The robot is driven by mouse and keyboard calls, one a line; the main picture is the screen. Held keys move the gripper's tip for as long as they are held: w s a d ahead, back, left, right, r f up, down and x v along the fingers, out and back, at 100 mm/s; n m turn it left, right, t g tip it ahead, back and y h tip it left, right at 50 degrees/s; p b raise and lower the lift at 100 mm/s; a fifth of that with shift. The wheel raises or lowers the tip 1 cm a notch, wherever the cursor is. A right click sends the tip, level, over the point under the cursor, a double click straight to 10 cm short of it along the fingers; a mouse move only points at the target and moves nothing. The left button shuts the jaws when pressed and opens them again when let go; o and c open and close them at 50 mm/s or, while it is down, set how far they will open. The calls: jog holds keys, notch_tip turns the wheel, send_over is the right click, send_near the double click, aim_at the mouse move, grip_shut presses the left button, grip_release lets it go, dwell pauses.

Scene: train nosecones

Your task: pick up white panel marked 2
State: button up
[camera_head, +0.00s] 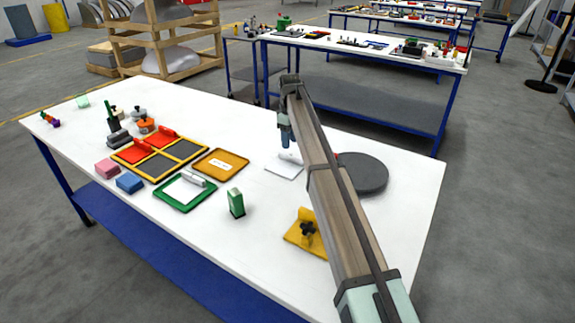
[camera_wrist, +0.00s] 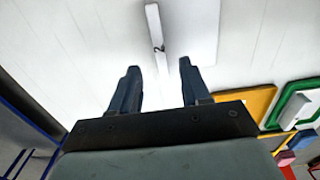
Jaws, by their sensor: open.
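A flat white panel (camera_head: 283,170) lies on the white table, below and beside my gripper (camera_head: 287,143). A white bar-shaped handle stands on it. In the wrist view the panel (camera_wrist: 192,30) is at the top, with its handle (camera_wrist: 153,24) running down toward the space between my fingers. My gripper (camera_wrist: 158,74) is open and empty, with its fingers apart on either side of the handle's line.
A yellow tray (camera_head: 221,163), a green frame (camera_head: 185,190) and a yellow divided frame (camera_head: 160,155) lie to the left. A green block (camera_head: 236,203) stands nearer. A dark round disc (camera_head: 362,174) is partly behind my arm. A yellow plate with black knob (camera_head: 302,235) lies in front.

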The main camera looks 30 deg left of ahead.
aim_at(291, 155)
jog(key=shift+d+f, duration=0.2)
jog(key=shift+f, duration=1.2)
jog(key=shift+d+f, duration=0.15)
jog(key=shift+f, duration=1.2)
grip_shut()
